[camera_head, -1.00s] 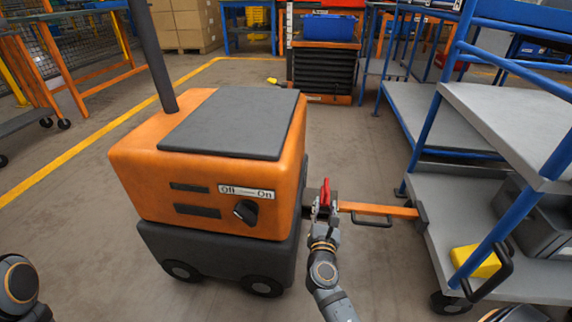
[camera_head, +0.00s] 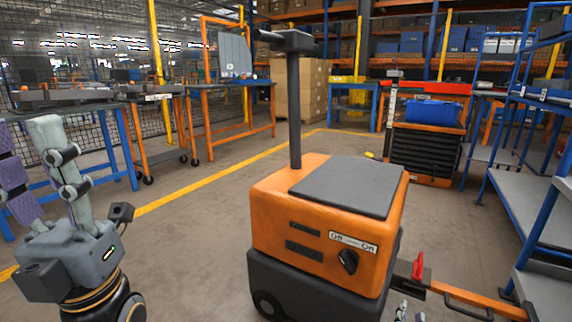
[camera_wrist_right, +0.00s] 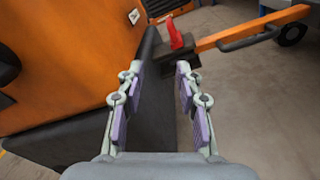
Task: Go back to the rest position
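The orange tugger cart (camera_head: 310,215) with the Off/On dial (camera_head: 347,262) stands in the middle of the head view. Its red lever (camera_head: 418,266) sticks up at the hitch, beside the orange tow bar (camera_head: 465,295). My right gripper (camera_head: 408,311) is at the bottom edge of the head view, just below the lever. In the right wrist view it (camera_wrist_right: 158,80) is open and empty, with the red lever (camera_wrist_right: 174,34) beyond the fingertips, apart from them. My left gripper (camera_head: 30,165) is raised at the left, fingers apart and empty.
A blue shelf trolley (camera_head: 530,210) is joined to the tow bar at the right. A black drawer cabinet (camera_head: 422,150) with a blue bin (camera_head: 433,112) stands behind. Orange-framed tables (camera_head: 235,85) line the back left. The floor left of the cart is clear.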

